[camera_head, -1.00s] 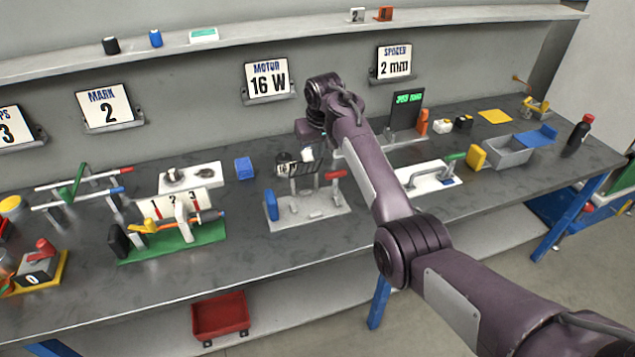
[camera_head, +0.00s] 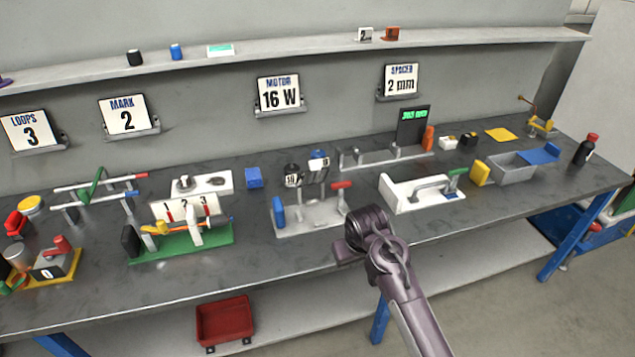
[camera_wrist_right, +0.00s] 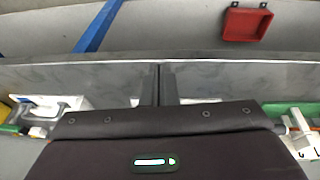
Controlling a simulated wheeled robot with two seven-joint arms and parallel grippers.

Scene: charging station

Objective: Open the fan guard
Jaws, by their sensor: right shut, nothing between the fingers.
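I cannot pick out a fan guard for certain. The likeliest place is the stand with a pale base (camera_head: 312,217) at the middle of the bench, below the MOTOR 16 W sign. My left gripper is not in view.
A white fixture with a grey and green handle (camera_head: 428,187) stands to the right of the stand. A green-based fixture (camera_head: 182,246) stands to the left. A red bin (camera_head: 224,320) is below the bench. The bench front (camera_head: 270,280) is clear.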

